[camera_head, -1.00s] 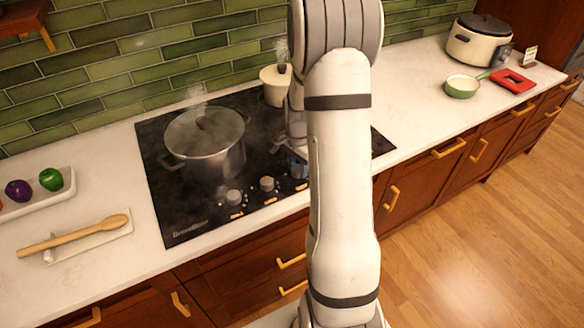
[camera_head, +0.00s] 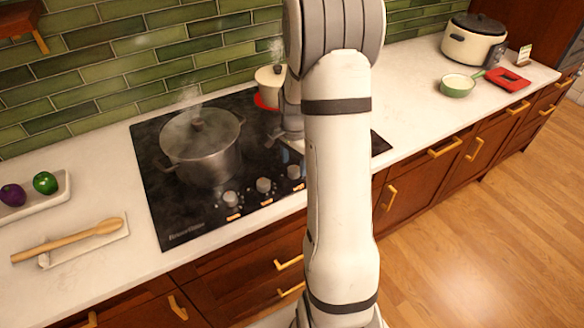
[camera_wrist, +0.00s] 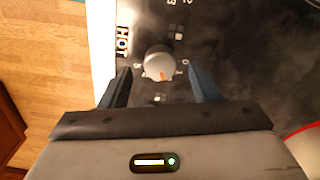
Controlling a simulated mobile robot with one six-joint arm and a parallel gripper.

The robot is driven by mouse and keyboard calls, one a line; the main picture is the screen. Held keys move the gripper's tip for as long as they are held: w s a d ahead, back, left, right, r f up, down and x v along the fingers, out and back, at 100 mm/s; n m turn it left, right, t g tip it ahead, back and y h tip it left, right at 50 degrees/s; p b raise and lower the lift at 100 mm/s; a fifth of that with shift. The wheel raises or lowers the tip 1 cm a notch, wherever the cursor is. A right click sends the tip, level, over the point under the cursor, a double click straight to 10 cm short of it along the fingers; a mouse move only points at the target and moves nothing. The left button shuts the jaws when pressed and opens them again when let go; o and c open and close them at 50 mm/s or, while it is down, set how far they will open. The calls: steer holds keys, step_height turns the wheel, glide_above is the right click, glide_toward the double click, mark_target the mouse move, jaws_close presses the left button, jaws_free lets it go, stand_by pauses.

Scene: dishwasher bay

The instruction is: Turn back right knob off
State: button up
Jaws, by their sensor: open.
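In the wrist view a round grey knob (camera_wrist: 158,62) with an orange mark sits on the black cooktop (camera_wrist: 235,70), beside a "HOT" label. My gripper (camera_wrist: 160,70) is open, with one dark finger on each side of the knob and a gap to each. I cannot tell whether the fingertips reach down around it. In the head view, three knobs show along the cooktop's front: left (camera_head: 231,198), middle (camera_head: 264,185) and right (camera_head: 294,172). Orange labels glow below them. My arm hides my fingers there and the cooktop's right part.
A steaming large pot (camera_head: 201,150) stands on the cooktop's left. A cream pot (camera_head: 268,86) stands at the back over a red glowing ring (camera_head: 262,101). A spoon rest (camera_head: 85,250) lies left. A green pan (camera_head: 457,87) and rice cooker (camera_head: 474,42) stand right.

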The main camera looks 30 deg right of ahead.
mark_target(294, 169)
step_height(294, 169, up, 6)
steer(key=shift+f+b, duration=0.25)
steer(key=shift+b, duration=0.05)
steer(key=shift+s+d+f+m+y, duration=0.15)
steer(key=shift+s+d+m+y, duration=0.2)
steer(key=shift+m, duration=0.35)
steer(key=f+m+y, duration=0.1)
steer(key=f+m, duration=0.1)
steer(key=f+m+t+y+p, duration=0.1)
steer(key=f+m, duration=0.1)
steer(key=f, duration=0.1)
steer(key=f+m+y, duration=0.1)
steer(key=f, duration=0.1)
steer(key=shift+w+f+m+y, duration=0.15)
steer(key=shift+w+m+y, duration=0.1)
steer(key=shift+m, duration=0.15)
